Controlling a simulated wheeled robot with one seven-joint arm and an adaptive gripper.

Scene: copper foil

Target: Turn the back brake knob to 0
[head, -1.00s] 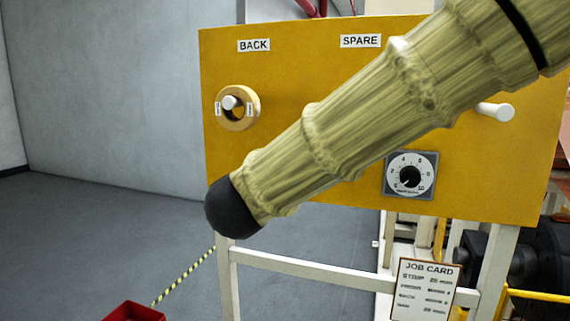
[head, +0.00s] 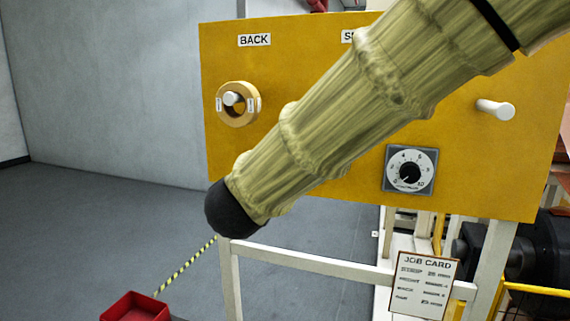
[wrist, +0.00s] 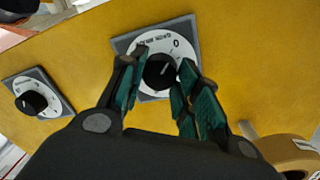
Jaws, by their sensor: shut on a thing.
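The back brake knob (wrist: 158,73) is a round black knob on a white numbered dial with a grey square plate (wrist: 127,46), seen in the wrist view. A pale pointer mark shows on it, tilted toward the upper right, and the dial's 0 is up and right of it. My gripper (wrist: 161,76) has its green-padded fingers on either side of the knob and is shut on it. In the head view my arm hides this knob and the gripper. A second, similar dial knob (head: 409,173) shows below the SPARE label; it is also at left in the wrist view (wrist: 34,102).
The yellow panel (head: 300,55) carries a BACK label (head: 254,40), a tan ring (head: 223,119) around a white peg, and another white peg (head: 497,109) at right. A job card (head: 424,284) hangs below. A red bin (head: 135,308) stands on the floor at lower left.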

